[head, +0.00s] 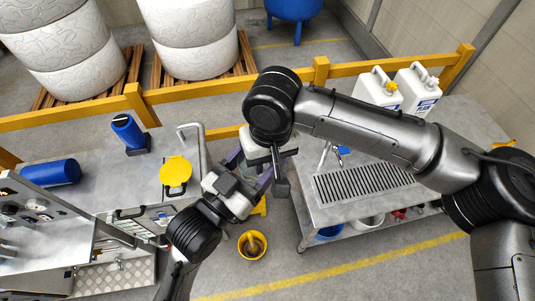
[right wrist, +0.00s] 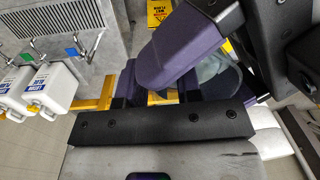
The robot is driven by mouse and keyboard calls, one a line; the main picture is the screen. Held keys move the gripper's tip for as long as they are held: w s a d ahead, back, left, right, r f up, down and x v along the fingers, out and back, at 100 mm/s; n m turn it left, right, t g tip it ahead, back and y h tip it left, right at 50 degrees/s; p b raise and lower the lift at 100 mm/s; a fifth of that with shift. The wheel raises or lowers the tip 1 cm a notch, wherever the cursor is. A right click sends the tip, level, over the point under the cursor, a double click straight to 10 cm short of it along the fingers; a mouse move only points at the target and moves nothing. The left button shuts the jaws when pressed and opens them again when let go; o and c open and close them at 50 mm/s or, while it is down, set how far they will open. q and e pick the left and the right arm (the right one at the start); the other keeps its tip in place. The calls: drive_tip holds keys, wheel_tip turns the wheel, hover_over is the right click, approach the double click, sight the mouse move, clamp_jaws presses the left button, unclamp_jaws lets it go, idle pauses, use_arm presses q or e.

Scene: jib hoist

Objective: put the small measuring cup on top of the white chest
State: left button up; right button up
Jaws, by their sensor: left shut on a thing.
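My left gripper (head: 262,180) comes up from the lower left to the middle of the head view, where its purple fingers meet my right gripper (head: 275,165). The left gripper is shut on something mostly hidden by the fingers. In the right wrist view, a pale grey, see-through piece (right wrist: 217,74) shows between purple fingers and may be the measuring cup; its shape is largely covered. I cannot tell whether the right gripper is open or shut.
A yellow round piece (head: 175,172) and blue cylinders (head: 50,172) are on the left bench (head: 100,165). A yellow bucket (head: 252,246) is on the floor between. A yellow rail (head: 215,85) runs behind.

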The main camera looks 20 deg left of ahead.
use_arm(q)
drive_tip(key=shift+s+r, duration=0.1)
drive_tip(key=shift+r, duration=0.05)
use_arm(e)
drive_tip(key=shift+w, duration=0.1)
drive_tip(key=shift+w+d, duration=0.1)
clamp_jaws()
use_arm(q)
drive_tip(key=o, duration=0.7)
drive_tip(key=shift+c, duration=0.2)
drive_tip(key=o, duration=0.5)
